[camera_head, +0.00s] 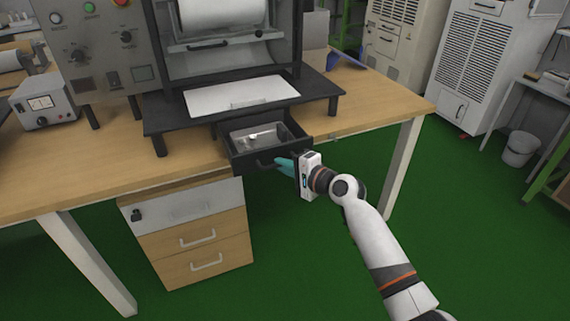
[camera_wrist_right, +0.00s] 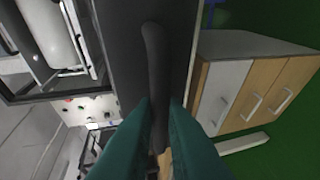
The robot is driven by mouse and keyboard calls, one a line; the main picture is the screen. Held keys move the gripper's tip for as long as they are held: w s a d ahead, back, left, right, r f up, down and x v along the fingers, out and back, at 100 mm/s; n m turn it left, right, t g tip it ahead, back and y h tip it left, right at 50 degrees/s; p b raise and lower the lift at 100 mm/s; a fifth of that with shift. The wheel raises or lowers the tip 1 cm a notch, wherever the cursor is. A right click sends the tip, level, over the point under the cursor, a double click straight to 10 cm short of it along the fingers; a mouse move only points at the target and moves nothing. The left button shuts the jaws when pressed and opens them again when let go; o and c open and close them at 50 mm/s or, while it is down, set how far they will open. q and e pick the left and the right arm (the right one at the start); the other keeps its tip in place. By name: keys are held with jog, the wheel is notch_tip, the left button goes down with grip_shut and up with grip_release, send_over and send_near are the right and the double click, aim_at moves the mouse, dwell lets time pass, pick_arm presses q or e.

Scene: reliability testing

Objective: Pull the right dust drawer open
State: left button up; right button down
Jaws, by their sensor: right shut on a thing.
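The dust drawer (camera_head: 238,158) is a dark tray below the black machine stand, and it is pulled out past the table's front edge. Some small light bits lie inside it. Its dark bar handle (camera_head: 264,163) is on the front face; the handle also shows in the right wrist view (camera_wrist_right: 154,60). My right gripper (camera_head: 281,164) is at the drawer front with its teal fingers shut on the handle. In the right wrist view the fingers (camera_wrist_right: 160,118) lie on both sides of the handle's lower part. My left gripper is not in view.
The machine stand (camera_head: 160,120) stands on a wooden table (camera_head: 75,165). A cabinet with wooden drawers (camera_head: 195,240) stands under the table, left of my right gripper. A table leg (camera_head: 404,165) is to the right. The green floor in front is clear.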

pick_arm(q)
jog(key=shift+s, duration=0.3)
pick_arm(e)
jog(key=shift+s, duration=0.2)
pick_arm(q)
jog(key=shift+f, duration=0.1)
pick_arm(e)
jog(key=c, duration=1.5)
grip_release()
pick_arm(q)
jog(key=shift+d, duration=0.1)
